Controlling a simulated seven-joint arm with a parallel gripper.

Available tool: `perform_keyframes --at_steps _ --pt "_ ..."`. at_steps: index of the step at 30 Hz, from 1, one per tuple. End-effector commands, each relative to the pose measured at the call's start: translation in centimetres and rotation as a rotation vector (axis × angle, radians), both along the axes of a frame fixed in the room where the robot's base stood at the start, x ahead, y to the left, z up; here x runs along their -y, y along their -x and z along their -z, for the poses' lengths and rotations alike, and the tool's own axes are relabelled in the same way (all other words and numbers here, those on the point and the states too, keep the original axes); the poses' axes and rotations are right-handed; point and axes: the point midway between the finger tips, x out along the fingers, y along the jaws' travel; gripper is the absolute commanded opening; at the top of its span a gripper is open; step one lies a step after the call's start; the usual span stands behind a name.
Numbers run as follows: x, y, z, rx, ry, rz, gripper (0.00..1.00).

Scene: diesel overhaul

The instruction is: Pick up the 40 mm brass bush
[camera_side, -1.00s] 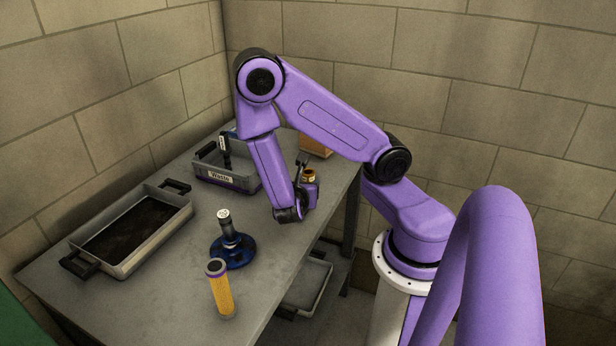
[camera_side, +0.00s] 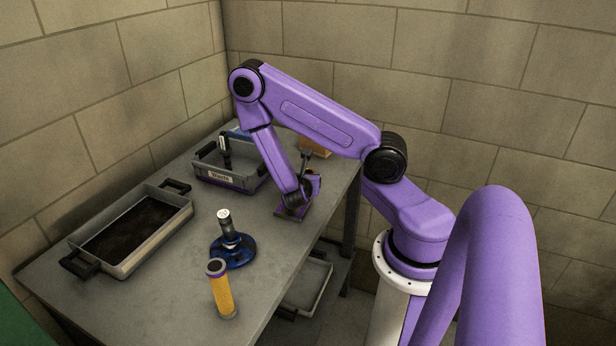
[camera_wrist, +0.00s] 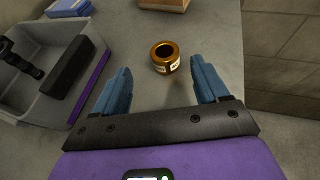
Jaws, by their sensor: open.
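The brass bush (camera_wrist: 166,57), a short ring with a dark bore and a pale label on its side, stands upright on the bench in the wrist view. My gripper (camera_wrist: 162,78) is open, its two blue fingers spread wide and empty. The bush is ahead of the fingertips, roughly centred between them in the picture, and apart from both.
A grey bin (camera_side: 226,182) with a label and dark items stands to the left of my gripper. A wooden block (camera_wrist: 165,4) is beyond the bush. A black-and-yellow cylinder (camera_side: 222,290), a blue-based part (camera_side: 232,252) and a shallow tray (camera_side: 125,262) stand nearer the side camera.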

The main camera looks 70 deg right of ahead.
Motion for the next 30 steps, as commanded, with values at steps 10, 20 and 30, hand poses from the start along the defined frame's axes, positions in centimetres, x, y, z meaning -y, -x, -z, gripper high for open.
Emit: perform_keyframes --at_steps 10,20,30 --pt "2.6 -0.6 1.0 0.001 0.001 0.006 0.73" --pt "6.2 -1.5 2.5 0.001 0.001 0.003 0.73" --pt "6.4 -1.6 2.5 0.001 0.001 0.001 0.54"
